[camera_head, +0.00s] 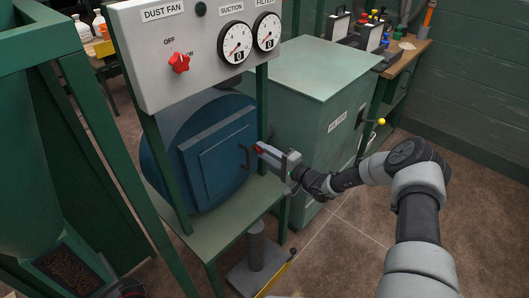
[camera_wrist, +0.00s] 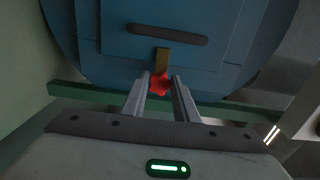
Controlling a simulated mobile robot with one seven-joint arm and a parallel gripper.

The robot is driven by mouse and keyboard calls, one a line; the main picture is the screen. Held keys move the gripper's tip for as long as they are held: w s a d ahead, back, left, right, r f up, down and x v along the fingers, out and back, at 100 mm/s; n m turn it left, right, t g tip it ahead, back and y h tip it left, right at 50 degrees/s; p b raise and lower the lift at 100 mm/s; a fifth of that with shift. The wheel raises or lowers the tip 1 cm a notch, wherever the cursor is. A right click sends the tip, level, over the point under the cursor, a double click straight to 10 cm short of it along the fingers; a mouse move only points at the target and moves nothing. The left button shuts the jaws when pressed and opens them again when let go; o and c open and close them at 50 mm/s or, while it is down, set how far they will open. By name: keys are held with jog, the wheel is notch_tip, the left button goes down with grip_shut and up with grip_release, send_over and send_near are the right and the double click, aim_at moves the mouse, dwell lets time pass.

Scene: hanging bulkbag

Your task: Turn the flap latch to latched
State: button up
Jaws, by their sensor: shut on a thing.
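The flap latch has a red star-shaped knob (camera_wrist: 160,85) and a short brass-coloured bar (camera_wrist: 162,60) that points toward the flap's dark handle (camera_wrist: 167,34) in the wrist view. The flap (camera_head: 218,148) is a blue square panel on the front of a round blue drum and looks closed. My gripper (camera_head: 261,149) reaches in from the right at the flap's right edge. In the wrist view its two fingers (camera_wrist: 161,78) are on either side of the red knob, shut on it. In the head view the gripper hides most of the latch.
A grey panel (camera_head: 150,50) with a red fan switch (camera_head: 179,62) and two gauges stands above the drum on green posts. A green filter cabinet (camera_head: 310,75) is just behind my gripper. A pedal (camera_head: 275,274) is on the floor below. Floor at the right is clear.

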jog(key=o, duration=1.1)
jog(key=shift+d, duration=0.1)
jog(key=p+v, duration=0.2)
jog(key=v, duration=1.5)
jog(key=shift+s+d, duration=0.1)
jog(key=shift+s, duration=0.1)
